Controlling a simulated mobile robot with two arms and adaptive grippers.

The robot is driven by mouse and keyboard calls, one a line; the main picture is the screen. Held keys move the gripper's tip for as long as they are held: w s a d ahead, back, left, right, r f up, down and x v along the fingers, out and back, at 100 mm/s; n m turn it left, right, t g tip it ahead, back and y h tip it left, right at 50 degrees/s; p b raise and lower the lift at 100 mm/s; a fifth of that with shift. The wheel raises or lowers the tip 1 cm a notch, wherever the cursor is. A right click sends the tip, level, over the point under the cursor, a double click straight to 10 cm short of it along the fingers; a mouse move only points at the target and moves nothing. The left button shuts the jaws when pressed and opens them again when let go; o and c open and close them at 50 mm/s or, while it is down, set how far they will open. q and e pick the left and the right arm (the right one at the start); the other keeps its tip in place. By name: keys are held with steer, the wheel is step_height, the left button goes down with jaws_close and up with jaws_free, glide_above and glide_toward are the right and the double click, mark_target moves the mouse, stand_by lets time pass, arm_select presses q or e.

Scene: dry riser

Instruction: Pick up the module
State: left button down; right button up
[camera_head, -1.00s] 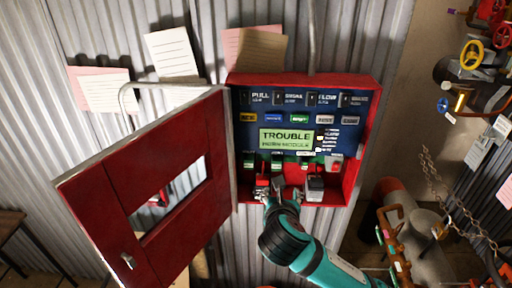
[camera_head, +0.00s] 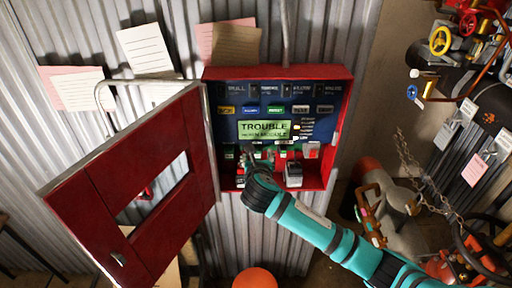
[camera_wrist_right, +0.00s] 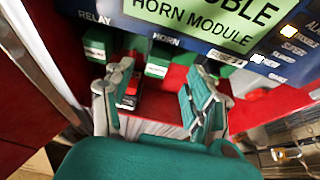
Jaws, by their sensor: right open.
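In the open red cabinet (camera_head: 345,105), a grey block-shaped module with a dark top (camera_head: 293,174) stands on the floor at the right. A red, black and white module (camera_wrist_right: 131,90) stands farther left, partly hidden by a finger in the right wrist view. Green modules sit under the RELAY label (camera_wrist_right: 98,46) and the HORN label (camera_wrist_right: 157,62). My right gripper (camera_head: 258,154) is inside the cabinet's lower part, left of the grey module. In the right wrist view its fingers (camera_wrist_right: 157,98) are apart, with nothing gripped between them. My left gripper does not show.
The red cabinet door (camera_head: 95,205) stands open at the left. The cabinet panel shows a lit TROUBLE HORN MODULE display (camera_head: 264,130). Pipes with a yellow valve wheel (camera_head: 440,41) and a hanging chain (camera_head: 415,160) are at the right. An orange round object (camera_head: 255,279) is below.

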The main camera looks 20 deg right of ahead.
mark_target(256, 154)
steer(key=shift+w+d+p, duration=0.1)
steer(key=shift+w+p, duration=0.2)
steer(key=shift+w, duration=0.05)
steer(key=p+x, duration=0.1)
steer(key=x, duration=0.2)
steer(key=shift+w+f, duration=0.15)
steer(key=shift+f, duration=0.05)
steer(key=shift+w+f, duration=0.3)
steer(key=shift+w, duration=0.1)
jaws_close()
